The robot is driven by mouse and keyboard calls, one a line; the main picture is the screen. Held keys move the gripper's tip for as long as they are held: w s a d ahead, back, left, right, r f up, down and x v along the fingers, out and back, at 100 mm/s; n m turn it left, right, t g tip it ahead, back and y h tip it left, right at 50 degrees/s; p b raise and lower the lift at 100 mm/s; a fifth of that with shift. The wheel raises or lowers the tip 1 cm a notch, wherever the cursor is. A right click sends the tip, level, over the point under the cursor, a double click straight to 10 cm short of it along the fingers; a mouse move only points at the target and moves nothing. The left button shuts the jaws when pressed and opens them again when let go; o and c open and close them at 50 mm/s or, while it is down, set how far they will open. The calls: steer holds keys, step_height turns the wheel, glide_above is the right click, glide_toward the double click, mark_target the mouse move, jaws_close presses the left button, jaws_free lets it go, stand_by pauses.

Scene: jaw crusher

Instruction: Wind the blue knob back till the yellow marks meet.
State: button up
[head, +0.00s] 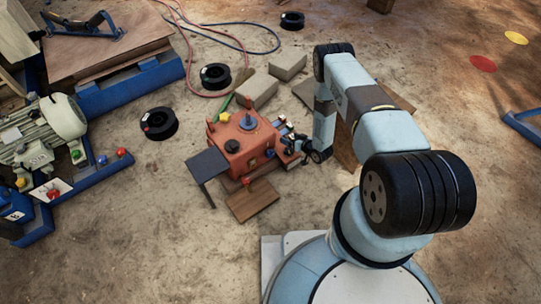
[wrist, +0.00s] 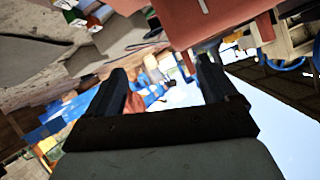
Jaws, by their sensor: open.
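A red-orange machine box (head: 238,158) stands on the ground in the middle of the head view. On its top is a grey-blue round part with a short upright stem (head: 249,121), and a small blue ball (head: 270,153) shows at its right side. I cannot tell which is the blue knob. A yellow knob (head: 223,116) shows at the top left; no pair of yellow marks can be made out. My gripper (head: 298,143) is just right of the box. In the wrist view my gripper (wrist: 168,82) is open and empty, with a red body (wrist: 215,22) beyond its fingers.
A dark flat plate (head: 207,165) juts from the box's left side, and a wooden board (head: 252,201) lies in front. Pale blocks (head: 258,90) and black reels (head: 158,123) lie behind and left. A motor on a blue frame (head: 88,180) stands far left.

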steer(key=y, duration=0.2)
glide_toward(273, 154)
steer(key=x, duration=1)
steer(key=shift+s+a+f, duration=0.1)
steer(key=shift+a+f, duration=0.05)
steer(key=shift+a, duration=0.2)
steer(key=shift+h, duration=0.3)
steer(key=c, duration=0.9)
steer(key=shift+a, duration=0.4)
steer(key=shift+c, duration=0.3)
steer(key=shift+d, duration=0.35)
steer(key=shift+c, duration=0.2)
steer(key=shift+w+r, duration=0.2)
steer(key=shift+w, duration=0.05)
